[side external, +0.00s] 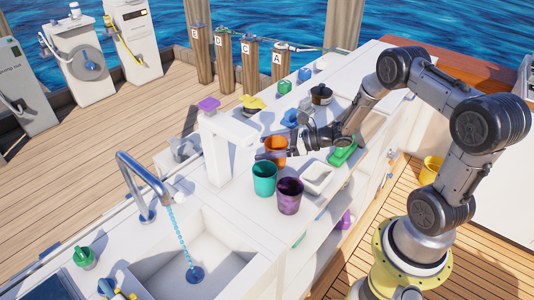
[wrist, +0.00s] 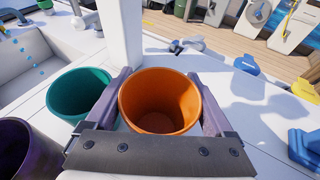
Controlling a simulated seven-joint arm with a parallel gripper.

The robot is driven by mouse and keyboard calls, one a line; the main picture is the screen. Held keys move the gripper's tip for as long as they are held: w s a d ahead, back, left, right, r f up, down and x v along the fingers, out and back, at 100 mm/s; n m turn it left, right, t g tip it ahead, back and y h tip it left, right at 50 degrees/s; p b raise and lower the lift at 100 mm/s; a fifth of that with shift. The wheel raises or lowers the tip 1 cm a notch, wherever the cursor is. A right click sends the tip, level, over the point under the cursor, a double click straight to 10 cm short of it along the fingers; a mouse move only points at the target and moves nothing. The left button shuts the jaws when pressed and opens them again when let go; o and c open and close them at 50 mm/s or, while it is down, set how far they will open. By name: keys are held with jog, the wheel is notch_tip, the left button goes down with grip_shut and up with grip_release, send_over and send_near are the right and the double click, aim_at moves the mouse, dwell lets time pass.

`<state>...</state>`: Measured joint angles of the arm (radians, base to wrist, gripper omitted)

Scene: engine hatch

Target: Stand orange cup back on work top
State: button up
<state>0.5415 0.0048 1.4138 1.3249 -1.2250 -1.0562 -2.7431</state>
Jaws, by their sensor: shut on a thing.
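The orange cup (wrist: 160,112) is upright between the two fingers of my gripper (wrist: 158,95) in the wrist view, its open mouth facing the camera and its inside empty. In the side view the orange cup (side external: 276,144) shows behind the teal cup, partly hidden by my gripper (side external: 268,154). My gripper is shut on it. The white work top (side external: 222,196) lies under the cups. I cannot tell whether the orange cup's base touches the work top.
A teal cup (side external: 264,179) and a purple cup (side external: 290,195) stand close by, nearer the sink (side external: 215,250). A white post (side external: 215,158) rises beside the orange cup. A white tray (side external: 317,177) and a green item (side external: 343,152) lie to the right.

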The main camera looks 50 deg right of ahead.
jog(key=shift+f, duration=1.15)
jog(key=shift+f, duration=0.15)
jog(key=o, duration=1.1)
